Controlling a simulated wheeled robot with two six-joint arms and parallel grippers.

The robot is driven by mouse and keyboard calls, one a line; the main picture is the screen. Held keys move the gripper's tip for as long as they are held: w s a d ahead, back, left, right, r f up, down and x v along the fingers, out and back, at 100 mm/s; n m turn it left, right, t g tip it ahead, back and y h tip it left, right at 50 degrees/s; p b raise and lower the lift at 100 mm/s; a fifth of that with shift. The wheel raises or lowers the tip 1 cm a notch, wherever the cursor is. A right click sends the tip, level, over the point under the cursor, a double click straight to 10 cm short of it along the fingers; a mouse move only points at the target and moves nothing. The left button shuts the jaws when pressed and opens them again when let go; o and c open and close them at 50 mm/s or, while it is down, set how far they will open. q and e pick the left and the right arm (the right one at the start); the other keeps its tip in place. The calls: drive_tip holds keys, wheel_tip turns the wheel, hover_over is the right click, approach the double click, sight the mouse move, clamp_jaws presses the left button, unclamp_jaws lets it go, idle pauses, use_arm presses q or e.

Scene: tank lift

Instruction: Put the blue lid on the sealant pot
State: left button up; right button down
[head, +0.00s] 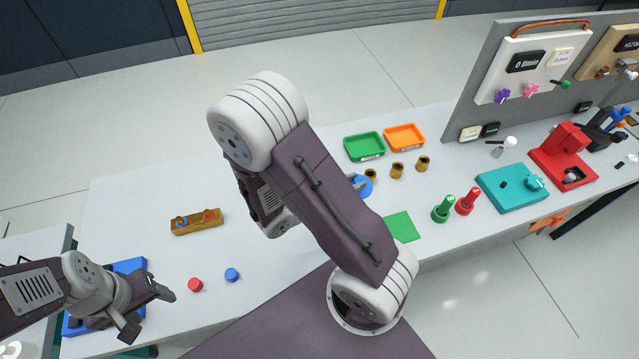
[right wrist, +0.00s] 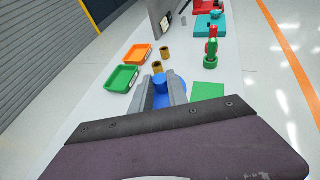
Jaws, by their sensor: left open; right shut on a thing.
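A blue round piece, which looks like the blue lid (right wrist: 161,101), sits between the fingers of my right gripper (right wrist: 161,88) in the right wrist view. The gripper is shut on it. In the head view the blue lid (head: 365,184) shows only partly behind my right arm, close to a brass cup (head: 371,174). I cannot tell which vessel is the sealant pot or whether the lid touches anything below. My left gripper (head: 148,312) is open and empty at the lower left, beside a blue tray (head: 130,265).
Green (head: 364,146) and orange (head: 404,137) trays stand behind several brass cups. A green square (head: 398,226), a green bottle (head: 443,208) and a red bottle (head: 467,201) are right of my right arm. Red (head: 195,285) and blue (head: 232,274) caps lie at left; bare table surrounds them.

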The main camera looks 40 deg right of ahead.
drive_tip(key=w+f, duration=0.2)
drive_tip(key=w, duration=0.1)
drive_tip(key=w+a+f, duration=0.1)
drive_tip(key=w+f, duration=0.1)
drive_tip(key=w, duration=0.2)
drive_tip(key=w+a+f+b, duration=0.1)
drive_tip(key=w+f, duration=0.2)
drive_tip(key=w, duration=0.1)
drive_tip(key=shift+w+a, duration=0.15)
drive_tip(key=shift+w, duration=0.05)
drive_tip(key=shift+w+a, duration=0.1)
drive_tip(key=shift+w, duration=0.05)
wheel_tip(320, 180, down, 4)
drive_tip(key=shift+f, duration=0.1)
